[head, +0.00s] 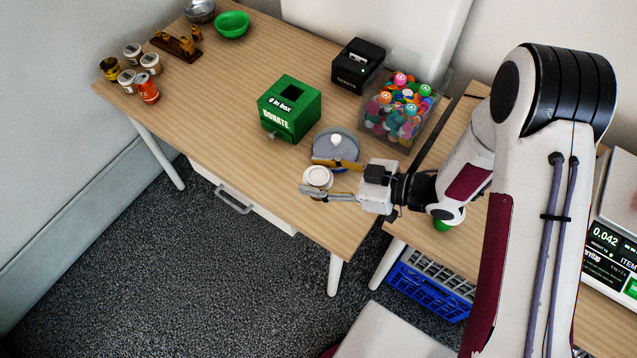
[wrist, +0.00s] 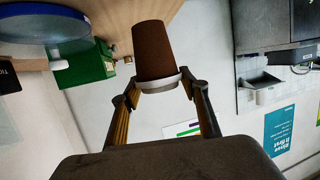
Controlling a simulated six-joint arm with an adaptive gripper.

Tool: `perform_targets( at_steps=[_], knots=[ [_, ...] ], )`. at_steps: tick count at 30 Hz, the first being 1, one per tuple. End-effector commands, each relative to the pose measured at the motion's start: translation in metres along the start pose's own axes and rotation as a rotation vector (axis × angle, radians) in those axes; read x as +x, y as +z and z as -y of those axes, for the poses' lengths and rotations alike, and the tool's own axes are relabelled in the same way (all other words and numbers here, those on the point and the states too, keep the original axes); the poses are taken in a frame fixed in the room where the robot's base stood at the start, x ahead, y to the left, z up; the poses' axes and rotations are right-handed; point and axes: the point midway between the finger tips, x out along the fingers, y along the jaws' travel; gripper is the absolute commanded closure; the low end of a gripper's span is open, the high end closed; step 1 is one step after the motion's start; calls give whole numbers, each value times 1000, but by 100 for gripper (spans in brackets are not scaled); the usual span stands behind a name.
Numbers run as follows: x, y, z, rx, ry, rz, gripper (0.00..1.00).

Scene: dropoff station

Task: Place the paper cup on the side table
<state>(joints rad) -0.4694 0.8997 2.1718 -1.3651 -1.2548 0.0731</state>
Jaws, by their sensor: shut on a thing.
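A brown paper cup with a white lid is between the fingers of my gripper (head: 308,176). In the head view its white lid (head: 319,177) shows from above, near the front edge of the left wooden table (head: 225,110). In the wrist view the brown cup (wrist: 154,52) appears with its lid end toward the camera, and my gripper (wrist: 160,86) is shut on it near the lid. Whether the cup's base touches the table cannot be told. A second wooden table (head: 480,240) stands to the right; the frames do not show which one is the side table.
A green donation box (head: 289,108), a clear bin of colourful items (head: 402,108) and a black ticket box (head: 358,63) are farther back. A scale (head: 610,262) sits right.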

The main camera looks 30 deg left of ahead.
Motion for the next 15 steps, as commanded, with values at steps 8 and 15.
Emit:
perform_targets(
  at_steps=[8, 15],
  knots=[
    [3, 11, 0, 1, -1, 1, 64],
    [10, 31, 0, 1, -1, 1, 64]
  ],
)
